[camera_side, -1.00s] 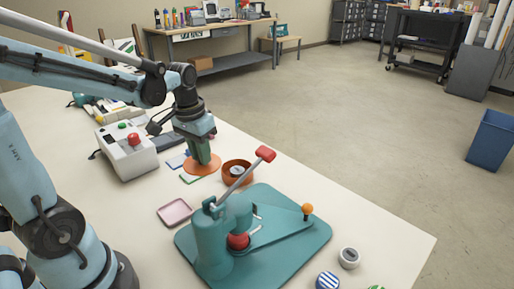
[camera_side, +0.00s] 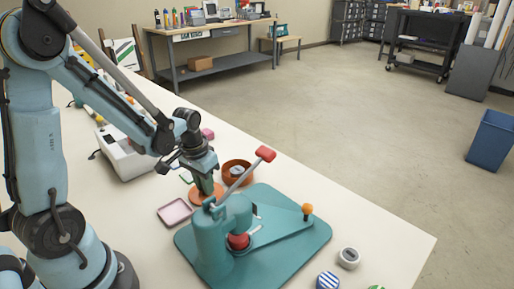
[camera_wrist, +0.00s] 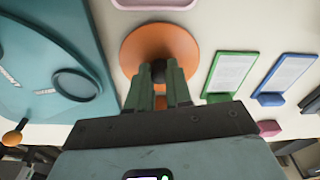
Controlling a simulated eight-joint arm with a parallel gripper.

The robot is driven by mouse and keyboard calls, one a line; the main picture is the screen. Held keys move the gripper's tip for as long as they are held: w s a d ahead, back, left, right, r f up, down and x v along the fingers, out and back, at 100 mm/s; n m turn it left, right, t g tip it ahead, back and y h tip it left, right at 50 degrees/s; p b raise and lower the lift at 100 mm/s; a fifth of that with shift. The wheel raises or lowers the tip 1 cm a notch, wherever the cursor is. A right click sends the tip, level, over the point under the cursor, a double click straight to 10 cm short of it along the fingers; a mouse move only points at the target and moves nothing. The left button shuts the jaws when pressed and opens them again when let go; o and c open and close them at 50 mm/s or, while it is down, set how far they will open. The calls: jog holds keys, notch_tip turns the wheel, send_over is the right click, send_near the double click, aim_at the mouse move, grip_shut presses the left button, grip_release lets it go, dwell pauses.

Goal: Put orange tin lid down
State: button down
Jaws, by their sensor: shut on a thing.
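The orange tin lid (camera_side: 205,193) is a flat round disc near the middle of the table, between the pink tray and the orange tin. In the wrist view the lid (camera_wrist: 185,45) lies just beyond my fingertips, with a dark knob at its middle. My gripper (camera_side: 206,184) points down and is shut on this knob; the fingertips (camera_wrist: 160,72) also show in the wrist view. The lid looks level and low over the table. I cannot tell whether it touches the table. Part of its edge is hidden by the press in the side view.
The teal press (camera_side: 290,240) with its red-tipped lever (camera_side: 265,154) stands close by at front right. The orange tin (camera_side: 228,178) is just behind the lid. The pink tray (camera_side: 175,211) is to its left. Green (camera_wrist: 230,72) and blue (camera_wrist: 285,78) framed cards lie right in the wrist view.

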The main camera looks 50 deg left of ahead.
aim_at(202, 196)
jog(key=shift+f, duration=0.15)
jog(key=c, duration=1.5)
grip_release()
jog(key=o, duration=0.5)
jog(key=shift+c, duration=0.2)
notch_tip(202, 196, up, 12)
jog(key=s, duration=0.1)
jog(key=s+d+r+m+t, duration=0.1)
jog(key=d+t, duration=0.4)
jog(key=d, duration=0.5)
jog(key=shift+s+m+t, duration=0.4)
jog(key=shift+s+m, duration=0.05)
jog(key=shift+m, duration=0.15)
